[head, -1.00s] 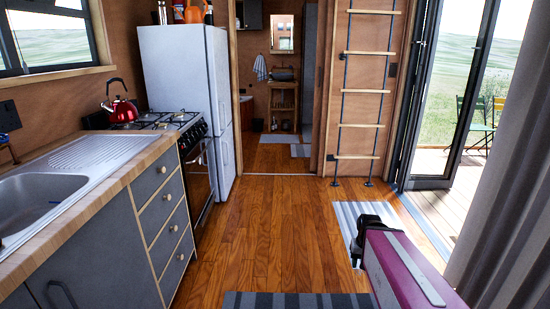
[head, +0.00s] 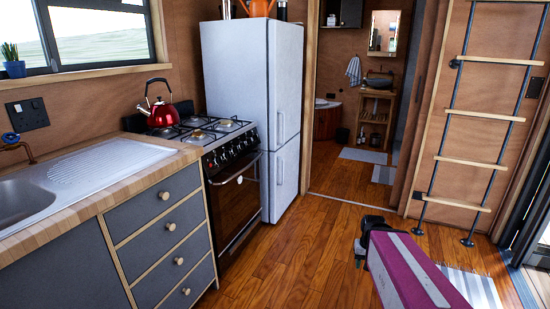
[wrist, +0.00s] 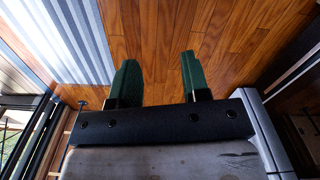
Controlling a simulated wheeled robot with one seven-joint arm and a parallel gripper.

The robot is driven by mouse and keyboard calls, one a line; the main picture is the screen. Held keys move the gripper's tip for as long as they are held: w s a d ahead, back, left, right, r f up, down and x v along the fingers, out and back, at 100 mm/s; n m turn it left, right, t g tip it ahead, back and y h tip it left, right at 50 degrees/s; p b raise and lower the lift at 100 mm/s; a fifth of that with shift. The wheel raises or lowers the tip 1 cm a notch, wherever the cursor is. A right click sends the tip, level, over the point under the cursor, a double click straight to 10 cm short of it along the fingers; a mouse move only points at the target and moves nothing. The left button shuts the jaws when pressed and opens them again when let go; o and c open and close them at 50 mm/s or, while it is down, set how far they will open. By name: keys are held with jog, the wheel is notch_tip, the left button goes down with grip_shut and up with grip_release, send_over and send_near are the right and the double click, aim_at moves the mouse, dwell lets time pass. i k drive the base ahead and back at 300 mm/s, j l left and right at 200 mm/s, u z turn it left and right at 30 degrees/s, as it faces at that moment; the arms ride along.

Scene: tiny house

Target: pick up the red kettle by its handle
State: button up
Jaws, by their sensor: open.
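The red kettle (head: 163,110) stands upright on the back left of the gas stove (head: 215,134), in the left half of the head view. Its black handle (head: 158,84) arches over the top. My gripper (wrist: 160,77) is open and empty in the wrist view, its two green fingers apart over the wooden floor. In the head view my gripper (head: 360,253) is low on the right, well away from the kettle. The kettle is not in the wrist view.
A white fridge (head: 252,100) stands right of the stove. The counter with a sink (head: 65,178) and drawers (head: 170,240) is at the left. A ladder (head: 470,160) leans at the right. The wooden floor (head: 290,260) between is clear, with a striped mat (head: 475,288) at right.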

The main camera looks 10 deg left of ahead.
aim_at(160, 117)
jog(key=i+l+u, duration=0.25)
jog(key=u, duration=0.25)
jog(key=i+l+u, duration=0.35)
jog(key=u, duration=0.15)
jog(key=i+l+u, duration=0.15)
jog(key=l+u, duration=0.35)
jog(key=i+l+u, duration=0.1)
jog(key=l+u, duration=0.35)
